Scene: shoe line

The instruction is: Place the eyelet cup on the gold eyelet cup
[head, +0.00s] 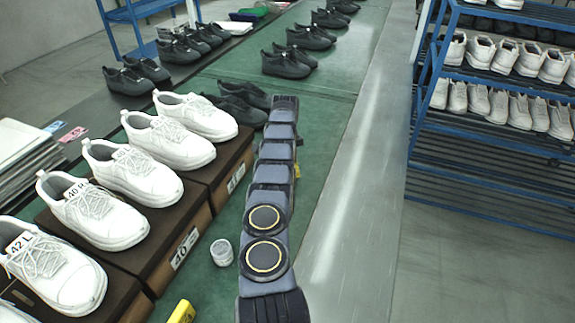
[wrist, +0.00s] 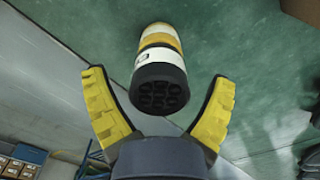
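In the wrist view my gripper (wrist: 160,78) is open, its two yellow fingers spread either side of a banded cylinder (wrist: 158,66). The cylinder has yellow, white labelled and black bands, with a round pattern on its black near end. It looks like stacked eyelet cups, but I cannot tell which is the gold one. Gaps show between it and both fingers. In the head view my arm hides most of this spot; only small yellow bits show at its right edge. A separate small whitish cup (head: 222,252) stands on the green mat left of my arm.
White shoes (head: 133,172) with size tags stand on dark boxes (head: 185,250) at the left. Black shoes (head: 287,62) stand further back on the green surface (head: 335,95). A yellow object (head: 182,312) lies at the bottom edge. Blue shoe racks (head: 480,150) stand at the right.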

